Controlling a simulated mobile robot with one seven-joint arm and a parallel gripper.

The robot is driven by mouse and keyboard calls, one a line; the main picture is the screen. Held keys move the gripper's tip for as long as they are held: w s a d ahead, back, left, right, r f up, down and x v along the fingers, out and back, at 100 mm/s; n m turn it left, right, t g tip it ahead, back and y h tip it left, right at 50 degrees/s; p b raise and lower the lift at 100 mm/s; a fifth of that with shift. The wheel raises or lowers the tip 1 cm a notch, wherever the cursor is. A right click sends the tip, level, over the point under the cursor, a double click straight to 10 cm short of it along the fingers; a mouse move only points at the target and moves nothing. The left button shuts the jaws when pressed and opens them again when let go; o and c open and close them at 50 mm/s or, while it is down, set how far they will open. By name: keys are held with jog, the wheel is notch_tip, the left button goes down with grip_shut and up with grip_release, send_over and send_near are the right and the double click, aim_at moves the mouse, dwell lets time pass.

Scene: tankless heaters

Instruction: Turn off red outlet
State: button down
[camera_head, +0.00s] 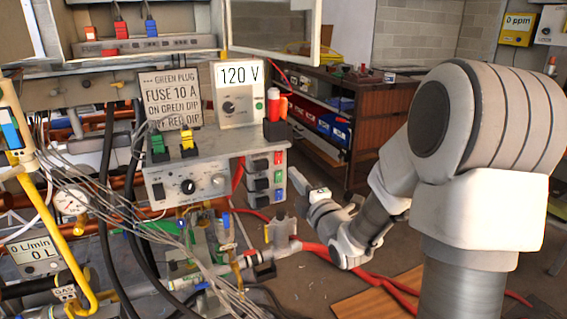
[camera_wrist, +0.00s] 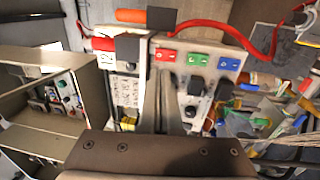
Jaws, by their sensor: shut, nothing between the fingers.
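The red outlet (camera_head: 278,158) is the top one of a stack with a green outlet (camera_head: 278,176) and a blue outlet (camera_head: 278,194), on the right side of the bench unit. In the wrist view the red outlet (camera_wrist: 168,56) is at the left of the row, beside the green (camera_wrist: 197,61) and blue (camera_wrist: 229,65) ones. Black switch parts (camera_wrist: 196,86) show below the green one. My gripper (camera_head: 297,178) is just right of the stack, shut and empty. In the wrist view my gripper (camera_wrist: 164,78) points just below the red outlet and hides its switch area. Contact cannot be told.
The grey control unit (camera_head: 187,183) and 120 V box (camera_head: 238,94) stand left of my gripper. A red and black plug (camera_head: 276,120) stands above the outlets. Loose wires (camera_head: 110,195) and pipes crowd the lower left. Red hoses (camera_head: 375,278) lie on the floor.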

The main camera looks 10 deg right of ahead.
aim_at(279, 155)
jog(key=w, duration=0.4)
jog(key=w+a+r, duration=0.1)
jog(key=w, duration=0.2)
jog(key=shift+b, duration=0.3)
